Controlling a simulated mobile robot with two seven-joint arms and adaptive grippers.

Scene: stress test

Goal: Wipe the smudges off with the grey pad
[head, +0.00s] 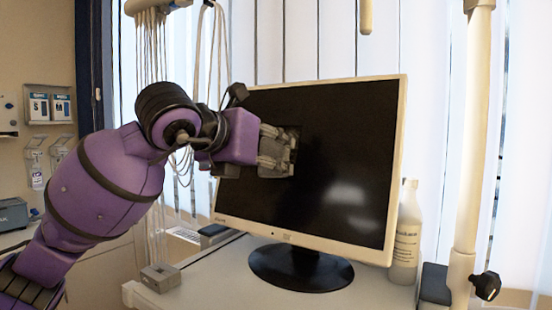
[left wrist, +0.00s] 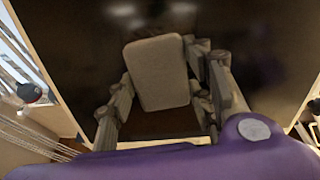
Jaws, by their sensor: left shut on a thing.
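The monitor (head: 340,130) has a dark screen with a pale frame and stands on a black round base. My left gripper (head: 277,151) is in front of the screen's left half. In the left wrist view the gripper (left wrist: 165,100) is shut on the grey pad (left wrist: 158,72), a rounded flat block between its fingers. The pad faces the screen; whether it touches the glass I cannot tell. Faint pale patches show on the lower right of the screen (head: 347,196); I cannot tell smudges from reflections. The gripper hides part of the screen. My right gripper is not in view.
A white bottle (head: 405,235) stands close to the monitor's right edge. A pale pole (head: 472,150) with a black knob rises further right. The pale worktop (head: 215,285) is mostly clear in front. Cables hang behind my left arm.

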